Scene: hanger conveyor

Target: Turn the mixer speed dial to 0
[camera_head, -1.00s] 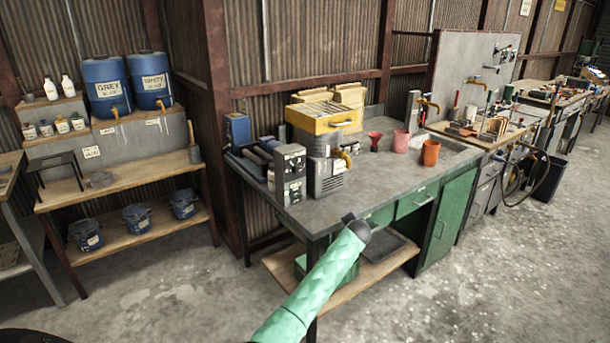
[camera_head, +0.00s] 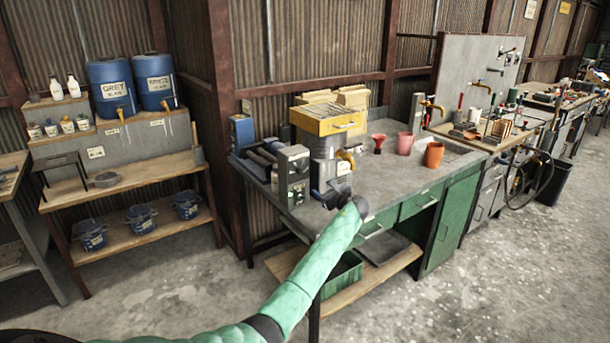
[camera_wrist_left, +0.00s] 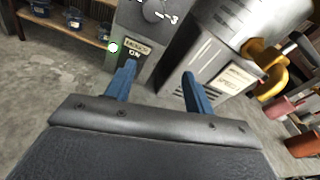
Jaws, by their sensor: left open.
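The grey control box (camera_head: 293,172) stands near the left front edge of the green workbench. In the left wrist view the box (camera_wrist_left: 128,25) shows a round dial (camera_wrist_left: 154,10) at the top edge, partly cut off, with a small label below it. The dial's setting cannot be read. My left gripper (camera_head: 328,195) is just right of and in front of the box in the head view. In the left wrist view its blue fingers (camera_wrist_left: 158,78) are apart with nothing between them, and the dial lies beyond them. My right gripper is not in view.
The grey mixer machine (camera_wrist_left: 205,55) with a yellow tap (camera_wrist_left: 265,55) stands close to the right of the box. Red and orange cups (camera_head: 434,155) stand farther right on the bench (camera_head: 385,185).

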